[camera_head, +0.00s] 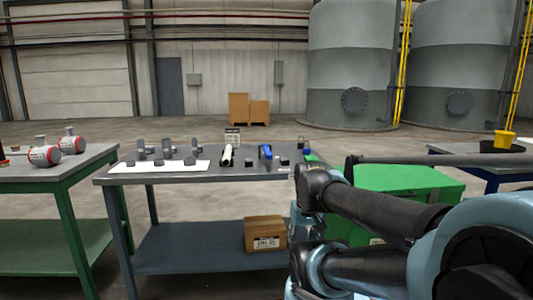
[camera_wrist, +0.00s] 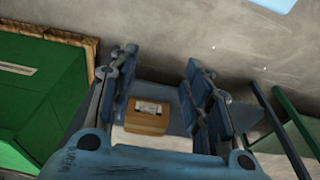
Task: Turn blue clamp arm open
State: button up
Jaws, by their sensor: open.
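A small blue clamp arm (camera_head: 265,151) stands on the grey table (camera_head: 200,176), right of its middle, in the head view. It is too small there to tell how its arm is turned. The wrist view does not show it. My gripper (camera_wrist: 163,100) is open and empty in the wrist view, with a finger on each side. A cardboard box shows beyond the gap between the fingers. In the head view my arm reaches in from the lower right, and I cannot make out the fingers there. My gripper is apart from the clamp arm.
The cardboard box (camera_head: 265,234) sits on the table's lower shelf. A white-handled device (camera_head: 227,155) and several grey clamps on a white mat (camera_head: 150,168) stand left of the blue one. A green bin (camera_head: 410,180) stands at the right. A green-legged table (camera_head: 60,170) is at the left.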

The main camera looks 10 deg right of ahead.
jog(key=w+r, duration=0.8)
jog(key=r, duration=0.5)
notch_tip(320, 180, up, 22)
jog(key=f+g, duration=0.1)
jog(key=g, duration=0.1)
send_over(268, 152)
jog(key=f, duration=1.7)
jog(key=shift+s+d, duration=0.1)
jog(key=shift+s, duration=0.2)
jog(key=shift+c, duration=0.6)
jog(key=shift+r, duration=0.1)
grip_shut()
